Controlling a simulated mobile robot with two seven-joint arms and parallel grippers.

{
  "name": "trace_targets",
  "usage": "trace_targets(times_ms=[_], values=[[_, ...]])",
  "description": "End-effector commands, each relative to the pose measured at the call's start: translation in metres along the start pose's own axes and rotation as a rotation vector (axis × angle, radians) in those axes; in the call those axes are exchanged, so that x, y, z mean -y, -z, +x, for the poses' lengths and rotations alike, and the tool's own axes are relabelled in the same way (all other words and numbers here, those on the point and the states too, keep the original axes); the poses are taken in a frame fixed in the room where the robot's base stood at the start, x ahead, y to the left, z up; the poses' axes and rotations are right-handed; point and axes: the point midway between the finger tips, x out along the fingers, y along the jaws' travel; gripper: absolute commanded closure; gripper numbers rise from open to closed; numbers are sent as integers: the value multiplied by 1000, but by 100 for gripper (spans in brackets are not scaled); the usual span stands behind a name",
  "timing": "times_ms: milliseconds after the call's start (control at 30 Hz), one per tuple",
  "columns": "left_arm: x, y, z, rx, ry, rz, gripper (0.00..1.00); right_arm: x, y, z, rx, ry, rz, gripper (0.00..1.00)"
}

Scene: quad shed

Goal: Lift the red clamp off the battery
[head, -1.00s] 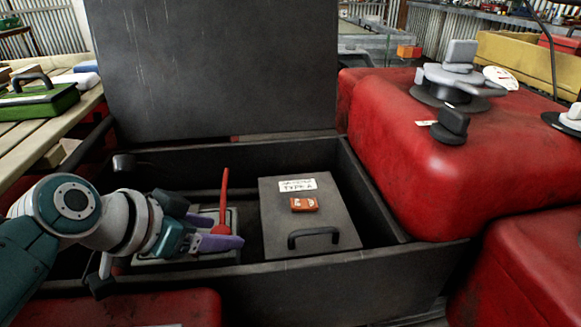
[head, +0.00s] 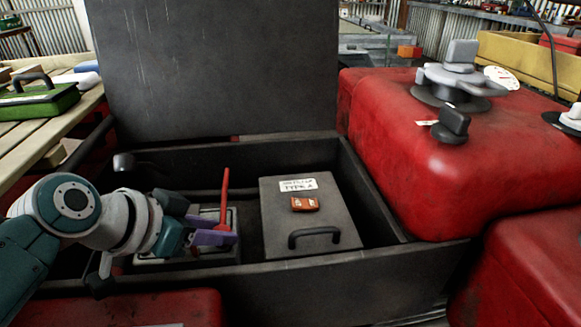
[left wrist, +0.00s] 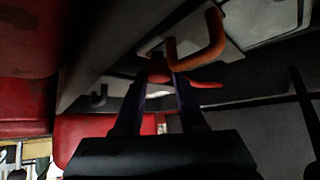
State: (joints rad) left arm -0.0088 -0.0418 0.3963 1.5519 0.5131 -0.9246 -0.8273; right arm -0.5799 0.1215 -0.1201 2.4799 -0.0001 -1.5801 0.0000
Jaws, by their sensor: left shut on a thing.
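The red clamp (head: 225,196) stands with its lever upright over a low grey battery (head: 160,259) in the left part of the black box. My left gripper (head: 226,236) reaches in from the left, with its purple fingers shut on the clamp's base. In the left wrist view the two fingers (left wrist: 160,78) converge on a red part, and the clamp's orange-red lever (left wrist: 212,40) bends past them. My arm and gripper hide much of the battery and the clamp's lower part. I cannot tell whether the clamp touches the battery. My right gripper is not in view.
The black box (head: 350,275) has its lid (head: 215,70) raised at the back. A grey case (head: 285,225) with a black handle and a red-orange tag fills its right part. A red tank (head: 400,165) stands close on the right. A green case (head: 40,100) lies on the left bench.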

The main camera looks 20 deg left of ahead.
Motion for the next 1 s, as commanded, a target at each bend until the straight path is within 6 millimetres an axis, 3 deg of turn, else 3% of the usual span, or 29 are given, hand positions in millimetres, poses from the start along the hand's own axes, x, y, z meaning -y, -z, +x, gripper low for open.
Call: trace_targets(times_ms=[667, 1000], values=[[-1, -2, 0, 5, -4, 3, 100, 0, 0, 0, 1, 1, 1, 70], [0, 9, -7, 36, -26, -20, 100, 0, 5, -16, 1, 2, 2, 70]])
